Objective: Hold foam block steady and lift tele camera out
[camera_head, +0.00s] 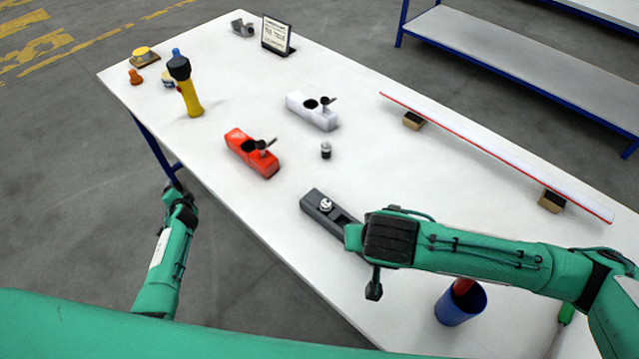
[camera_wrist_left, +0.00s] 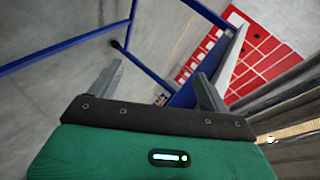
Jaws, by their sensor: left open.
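The dark grey foam block (camera_head: 316,212) lies on the white table, with dark recesses in its top. A small silver-topped round piece, apparently the tele camera (camera_head: 326,204), sits in its far-left end. My right gripper (camera_head: 353,237) is at the block's near-right end and covers part of it. Its fingers are hidden, so I cannot tell whether it touches the block. My left gripper (camera_head: 181,192) hangs off the table's left edge, away from the block. In the left wrist view the left gripper (camera_wrist_left: 157,88) is open and empty.
A small dark cylinder (camera_head: 326,150) stands behind the block. Red (camera_head: 240,143) and white (camera_head: 300,104) nosecones lie farther back. A yellow-handled tool (camera_head: 191,98) stands at the left. A blue cup (camera_head: 452,310) is near the right arm. A long red-edged bar (camera_head: 490,152) rests on blocks.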

